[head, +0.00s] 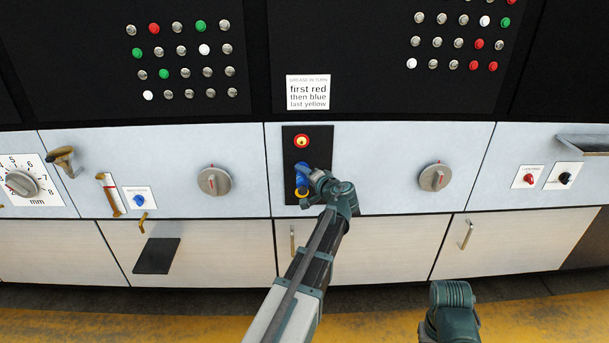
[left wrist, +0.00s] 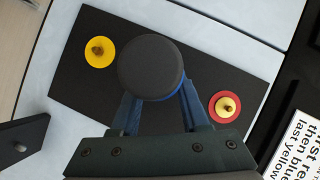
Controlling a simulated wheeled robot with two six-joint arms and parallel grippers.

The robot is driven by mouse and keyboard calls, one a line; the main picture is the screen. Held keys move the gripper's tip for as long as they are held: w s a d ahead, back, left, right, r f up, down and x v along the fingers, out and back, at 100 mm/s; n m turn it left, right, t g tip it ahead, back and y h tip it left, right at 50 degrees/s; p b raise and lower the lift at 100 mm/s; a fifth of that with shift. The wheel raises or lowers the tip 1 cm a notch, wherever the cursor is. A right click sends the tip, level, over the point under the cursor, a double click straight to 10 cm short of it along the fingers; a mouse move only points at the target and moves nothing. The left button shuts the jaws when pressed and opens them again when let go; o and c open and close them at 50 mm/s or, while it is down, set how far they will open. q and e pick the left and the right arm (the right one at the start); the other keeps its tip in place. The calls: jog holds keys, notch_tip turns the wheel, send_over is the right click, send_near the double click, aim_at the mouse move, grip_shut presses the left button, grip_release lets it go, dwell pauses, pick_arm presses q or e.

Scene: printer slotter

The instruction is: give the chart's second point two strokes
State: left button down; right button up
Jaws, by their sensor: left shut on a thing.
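The chart (head: 308,92) reads first red, then blue, last yellow. Below it, a black panel (head: 318,140) carries a red point (head: 301,141) at the top and a yellow point (head: 302,192) at the bottom. Both also show in the left wrist view, red (left wrist: 225,107) at right and yellow (left wrist: 99,51) at left. Between them my left gripper (head: 306,180) is shut on a dark round-topped thing (left wrist: 150,66) with a blue edge. It covers the middle of the panel, so the blue point is hidden. I cannot tell whether it touches the panel.
A grey dial (head: 214,180) is left of the panel and another (head: 435,177) right of it. A brass-coloured handle (head: 63,160) and a small blue knob (head: 138,200) are farther left. A drawer handle (head: 467,235) is at lower right. Coloured buttons fill the black boards above.

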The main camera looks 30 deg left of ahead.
pick_arm(q)
jog(key=shift+w, duration=0.1)
jog(key=shift+c, duration=1.6)
grip_release()
jog(key=p+v, duration=0.3)
jog(key=v, duration=1)
jog(key=shift+s+d, duration=0.25)
jog(key=s+d+f+m+g+h, duration=0.1)
jog(key=s+d+f+g+h, duration=0.3)
jog(key=s+d+f+h, duration=0.55)
jog(key=s+d+f+m+g+h, duration=0.15)
jog(key=s+d+f+g, duration=0.4)
jog(key=s+d, duration=0.9)
notch_tip(320, 180, up, 14)
jog(key=w+d+t+p, duration=0.1)
jog(key=d+p, duration=0.1)
jog(key=p, duration=1.3)
jog(key=shift+w+f+h, duration=0.2)
jog(key=shift+h, duration=0.2)
